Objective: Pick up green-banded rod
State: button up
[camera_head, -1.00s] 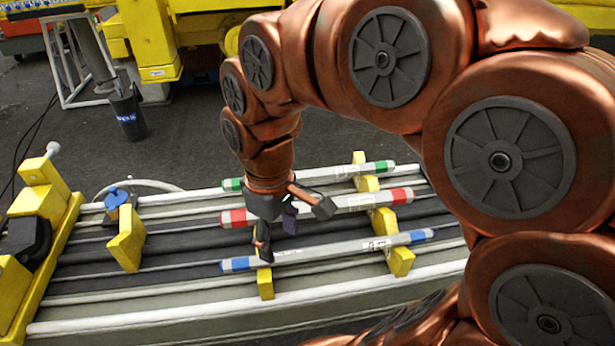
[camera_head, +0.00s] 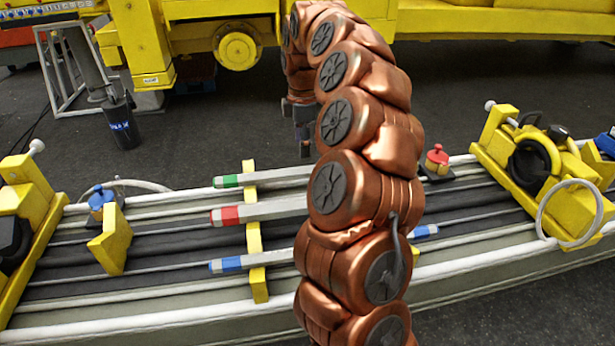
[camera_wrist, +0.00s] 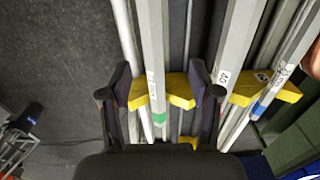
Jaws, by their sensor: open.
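The green-banded rod (camera_head: 272,175) is a grey bar with a green band near its left end. It rests on the yellow bracket behind the other rods, and my arm hides its right part. In the wrist view the green-banded rod (camera_wrist: 153,45) runs between my open fingers, with its green band near the bottom. My gripper (camera_head: 303,138) is open and points down behind or above that rod; the exact gap is hard to tell. My gripper (camera_wrist: 161,82) shows empty in the wrist view.
The red-banded rod (camera_head: 270,210) and the blue-banded rod (camera_head: 275,258) lie in front, parallel, on the yellow bracket (camera_head: 254,236). A blue-topped fitting (camera_head: 101,198) and a red-topped fitting (camera_head: 437,161) stand at the sides. Dark floor (camera_head: 210,150) lies open behind.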

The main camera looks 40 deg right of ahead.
aim_at(308, 167)
jog(key=shift+w+d+f, duration=0.1)
jog(key=shift+d+f, duration=0.2)
jog(key=shift+d, duration=0.3)
jog(key=shift+d+f, duration=0.25)
jog(key=shift+d, duration=0.3)
jog(key=shift+d+f, duration=0.1)
jog(key=shift+f, duration=0.1)
jog(key=shift+w+a+f+p, duration=0.15)
jog(key=shift+f+p, duration=0.55)
jog(key=shift+f, duration=1.15)
jog(key=shift+s+a+f+p, duration=0.15)
jog(key=shift+f+p, duration=0.55)
jog(key=shift+f, duration=1.15)
jog(key=shift+w, duration=0.1)
jog(key=shift+c, duration=0.4)
grip_shut()
